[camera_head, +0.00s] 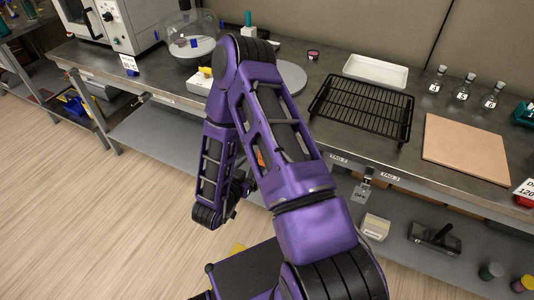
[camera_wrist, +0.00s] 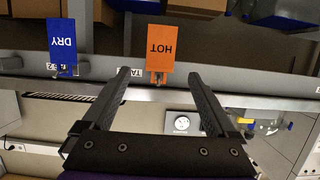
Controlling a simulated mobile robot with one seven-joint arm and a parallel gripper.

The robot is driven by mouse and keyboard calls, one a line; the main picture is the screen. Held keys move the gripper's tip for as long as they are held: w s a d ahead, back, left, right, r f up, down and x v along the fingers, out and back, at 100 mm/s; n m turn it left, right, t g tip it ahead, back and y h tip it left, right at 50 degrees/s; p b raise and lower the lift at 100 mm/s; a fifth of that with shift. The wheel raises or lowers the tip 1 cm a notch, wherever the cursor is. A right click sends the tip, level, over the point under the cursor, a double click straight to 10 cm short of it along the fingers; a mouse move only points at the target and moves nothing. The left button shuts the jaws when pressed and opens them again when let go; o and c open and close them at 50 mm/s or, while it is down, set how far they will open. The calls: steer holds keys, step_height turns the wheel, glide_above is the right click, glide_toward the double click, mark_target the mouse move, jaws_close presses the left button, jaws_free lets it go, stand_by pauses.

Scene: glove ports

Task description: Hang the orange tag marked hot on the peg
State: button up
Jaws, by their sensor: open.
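The orange tag (camera_wrist: 160,48) marked HOT appears upside down in the wrist view, just beyond my fingertips and roughly centred between them. Its lower picture edge meets a small fitting on the bench's front edge. In the head view only a sliver of orange (camera_head: 261,158) shows behind my arm. My gripper (camera_wrist: 158,74) is open and empty, its two dark fingers well apart. In the head view it is mostly hidden by my purple arm. A small metal fitting (camera_head: 362,188) hangs under the bench edge by the TAG labels; I cannot tell whether it is the peg.
A blue tag (camera_wrist: 62,42) marked DRY is left of the orange one in the wrist view. The bench holds a black wire rack (camera_head: 362,105), a white tray (camera_head: 376,70), a tan board (camera_head: 465,148) and several flasks. A lower shelf (camera_head: 165,130) runs underneath; open floor lies in front.

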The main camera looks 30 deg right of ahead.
steer(key=x, duration=1)
steer(key=shift+w+d+b, duration=0.2)
steer(key=shift+d+b, duration=0.05)
steer(key=shift+b, duration=0.2)
steer(key=shift+f, duration=0.1)
steer(key=shift+c, duration=0.3)
steer(key=c, duration=1.3)
steer(key=shift+c, duration=0.2)
steer(key=shift+r, duration=0.25)
steer(key=shift+a, duration=0.1)
steer(key=shift+s+a, duration=0.5)
steer(key=shift+a, duration=0.1)
